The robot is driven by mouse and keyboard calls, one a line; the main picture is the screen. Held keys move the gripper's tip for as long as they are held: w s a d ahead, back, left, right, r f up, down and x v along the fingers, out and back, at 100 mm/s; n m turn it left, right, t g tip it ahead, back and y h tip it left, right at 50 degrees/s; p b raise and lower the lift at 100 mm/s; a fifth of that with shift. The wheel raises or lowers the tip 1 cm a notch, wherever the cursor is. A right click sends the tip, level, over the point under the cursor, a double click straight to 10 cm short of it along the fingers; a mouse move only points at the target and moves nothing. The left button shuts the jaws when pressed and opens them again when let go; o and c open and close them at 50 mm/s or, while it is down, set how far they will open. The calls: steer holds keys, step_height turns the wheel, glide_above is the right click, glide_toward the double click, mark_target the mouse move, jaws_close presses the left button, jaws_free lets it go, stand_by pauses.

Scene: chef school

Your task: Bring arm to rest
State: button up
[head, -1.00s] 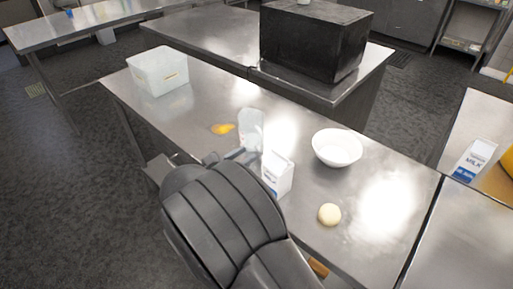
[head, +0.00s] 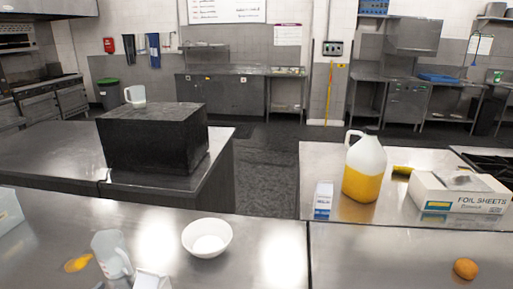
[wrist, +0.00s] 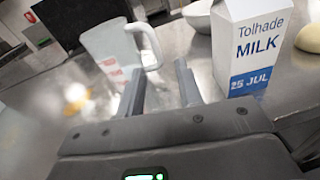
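My gripper (wrist: 159,68) shows only in the wrist view. Its two dark fingers stand apart with nothing between them, so it is open and empty. A clear measuring jug (wrist: 112,52) stands beyond and left of the fingers. A milk carton (wrist: 247,45) stands upright close by on the right. In the head view the jug (head: 111,255) and the top of the milk carton (head: 151,281) are at the bottom left. My arm is out of the head view.
A white bowl (head: 207,238) stands on the steel counter (head: 255,265). A black box (head: 153,140) sits on the counter behind. At right are a yellow-filled jug (head: 364,168), another milk carton (head: 323,200), a foil box (head: 458,193) and an orange fruit (head: 466,268).

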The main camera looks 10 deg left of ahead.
steer(key=w+d+r+m+g+h, duration=0.2)
steer(key=w+d+r+m+g, duration=0.2)
steer(key=d+r+m+g, duration=0.6)
steer(key=w+d+r+m+g, duration=0.1)
steer(key=w+d+r+m, duration=0.2)
steer(key=d, duration=0.7)
steer(key=w+d+r+m+g, duration=0.1)
steer(key=w+d+r+m, duration=0.15)
steer(key=d, duration=0.85)
steer(key=s+d+f+m+y, duration=0.1)
steer(key=s+d+m+y, duration=0.1)
steer(key=s+d+m, duration=0.3)
steer(key=s+d+f+m+y, duration=0.2)
steer(key=s+d+m, duration=0.4)
steer(key=d+m, duration=0.7)
steer(key=d, duration=0.8)
steer(key=shift+s, duration=0.2)
